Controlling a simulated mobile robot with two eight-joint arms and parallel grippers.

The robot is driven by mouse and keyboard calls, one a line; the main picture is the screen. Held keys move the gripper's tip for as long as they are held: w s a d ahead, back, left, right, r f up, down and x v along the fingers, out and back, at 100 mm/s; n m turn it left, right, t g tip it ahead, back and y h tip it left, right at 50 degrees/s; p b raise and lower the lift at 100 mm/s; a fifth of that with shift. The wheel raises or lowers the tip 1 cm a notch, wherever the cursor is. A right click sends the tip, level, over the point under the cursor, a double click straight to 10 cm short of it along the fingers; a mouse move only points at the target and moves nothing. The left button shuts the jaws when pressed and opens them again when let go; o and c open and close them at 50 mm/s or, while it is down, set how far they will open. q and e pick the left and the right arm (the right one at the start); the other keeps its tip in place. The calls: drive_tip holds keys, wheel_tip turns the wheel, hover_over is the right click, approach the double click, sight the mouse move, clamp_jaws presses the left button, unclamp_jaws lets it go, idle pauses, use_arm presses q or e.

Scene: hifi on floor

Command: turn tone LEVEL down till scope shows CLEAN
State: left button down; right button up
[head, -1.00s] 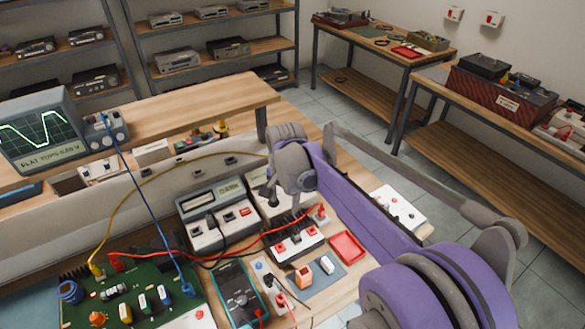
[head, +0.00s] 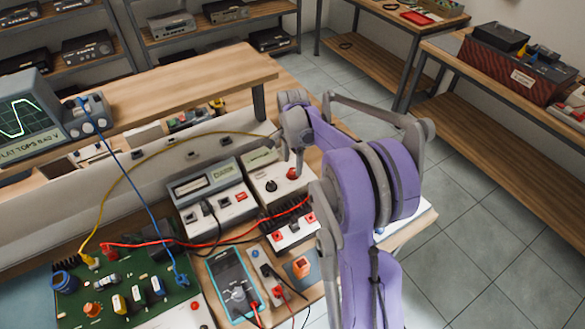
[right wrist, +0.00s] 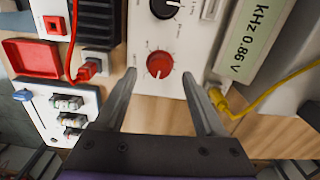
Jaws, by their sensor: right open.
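The tone box (head: 262,192) stands behind the bench's middle in the head view, with a black knob (head: 271,186) and a red knob (head: 292,173). In the right wrist view the red knob (right wrist: 159,64) is centred between and slightly beyond the fingertips of my open right gripper (right wrist: 159,76). The fingers look apart from the knob; depth is unclear. The tone display (right wrist: 255,42) reads "kHz 0.86 V". The scope (head: 32,115) at the left shows a flat-topped trace; its partly cut label says "LAT TOPS" and a voltage. My left gripper is out of view.
A yellow cable (right wrist: 262,100) plugs in near the right finger. A red plug (right wrist: 90,68) and a red tray (right wrist: 32,58) lie left of the fingers. A green circuit board (head: 130,290), a multimeter (head: 232,285) and a grey meter box (head: 212,190) crowd the bench.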

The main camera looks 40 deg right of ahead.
sight(293, 171)
drive_tip(key=shift+f, duration=1.65)
clamp_jaws()
